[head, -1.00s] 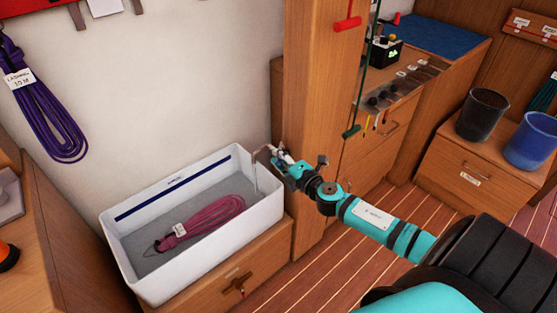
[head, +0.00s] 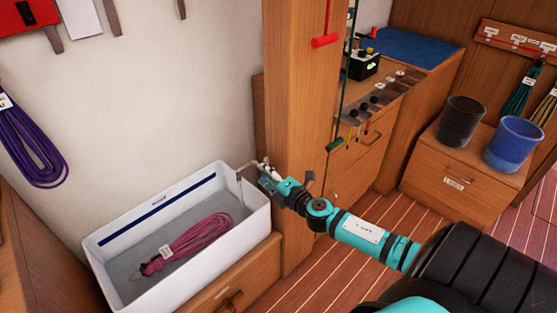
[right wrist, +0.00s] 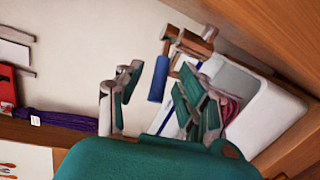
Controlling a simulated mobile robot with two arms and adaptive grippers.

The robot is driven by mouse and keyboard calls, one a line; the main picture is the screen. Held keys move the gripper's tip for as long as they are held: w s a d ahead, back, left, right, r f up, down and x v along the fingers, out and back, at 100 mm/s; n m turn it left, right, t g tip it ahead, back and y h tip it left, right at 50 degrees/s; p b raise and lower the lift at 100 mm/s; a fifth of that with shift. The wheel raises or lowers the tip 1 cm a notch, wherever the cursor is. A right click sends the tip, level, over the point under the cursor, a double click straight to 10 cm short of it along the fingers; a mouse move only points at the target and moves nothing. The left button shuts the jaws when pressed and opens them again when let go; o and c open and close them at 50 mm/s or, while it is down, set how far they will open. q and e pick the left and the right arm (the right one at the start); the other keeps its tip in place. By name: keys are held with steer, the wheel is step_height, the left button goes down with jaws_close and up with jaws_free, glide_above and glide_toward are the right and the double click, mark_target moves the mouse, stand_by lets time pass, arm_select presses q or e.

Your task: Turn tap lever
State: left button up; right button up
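The tap (head: 241,184) stands at the back right corner of the white basin (head: 258,215). Its metal body (right wrist: 192,42) shows at the top of the right wrist view. A blue cylindrical piece that looks like the tap lever (right wrist: 158,80) hangs below it. My right gripper (head: 264,172) is close by the tap, in front of the wooden post. In the right wrist view its two fingers (right wrist: 160,100) are spread apart, with the blue lever showing in the gap between them. I cannot tell whether either finger touches it. My left gripper is not in view.
A coiled pink line (head: 190,240) lies in the basin. The wooden post (head: 297,110) rises right beside my right forearm. A drawer cabinet with a black bucket (head: 461,122) and a blue bucket (head: 512,145) stands at the right. A purple coil (head: 32,145) hangs on the left wall.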

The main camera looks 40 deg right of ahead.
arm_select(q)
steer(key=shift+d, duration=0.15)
arm_select(e)
steer(key=s+r, duration=0.1)
steer(key=s, duration=1)
steer(key=shift+r, duration=0.3)
steer(key=shift+a, duration=0.1)
